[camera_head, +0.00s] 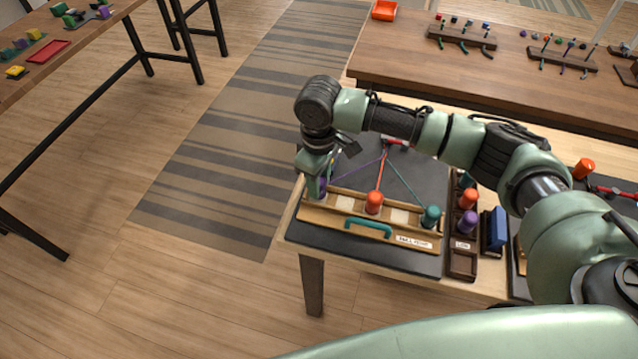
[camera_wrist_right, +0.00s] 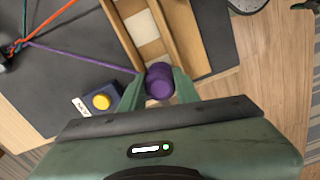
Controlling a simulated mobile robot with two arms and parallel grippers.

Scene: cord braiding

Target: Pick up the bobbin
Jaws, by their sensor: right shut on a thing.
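My right gripper (camera_head: 318,186) is at the left end of the wooden bobbin rack (camera_head: 335,222). It is shut on a purple bobbin (camera_wrist_right: 159,80), which sits between the two fingers in the right wrist view. A purple cord runs from this bobbin to the cord knot near the back of the dark mat. A red-orange bobbin (camera_head: 374,202) stands in the middle of the rack and a teal bobbin (camera_head: 431,216) at its right end, each with a cord. Whether the purple bobbin is clear of the rack is hard to tell. My left gripper is not in view.
A dark holder (camera_head: 463,262) with several spare bobbins stands right of the mat (camera_head: 350,175), beside a blue block (camera_head: 494,229). A yellow button (camera_wrist_right: 101,101) sits on a blue base near the gripper. A teal handle (camera_head: 368,226) fronts the rack. Floor lies free to the left.

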